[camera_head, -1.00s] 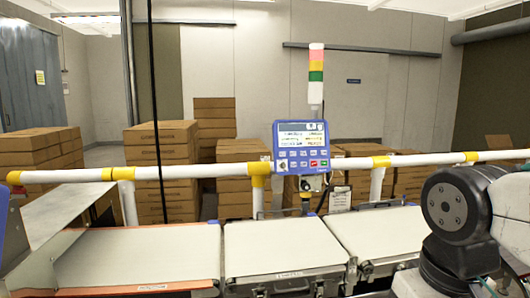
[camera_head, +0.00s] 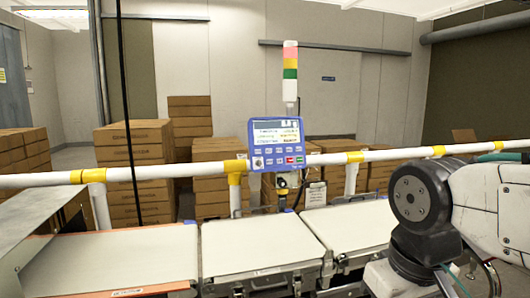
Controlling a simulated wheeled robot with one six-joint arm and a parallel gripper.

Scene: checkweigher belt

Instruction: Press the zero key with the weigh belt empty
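The blue control panel (camera_head: 276,144) stands upright behind the belts, with a lit screen and rows of small keys under it. A red key and a green key show at its lower right; which key is zero is too small to read. The weigh belt (camera_head: 255,245) appears to be the middle white belt, and its surface is empty. My arm shows at the right, its dark round joint nearest the belts. My gripper is not in view.
A white rail (camera_head: 200,170) with yellow joints runs across behind the belts, at the panel's height. The left belt (camera_head: 115,262) and right belt (camera_head: 350,225) are bare. A signal tower (camera_head: 290,75) rises above the panel. Stacked cartons (camera_head: 135,170) stand behind the rail.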

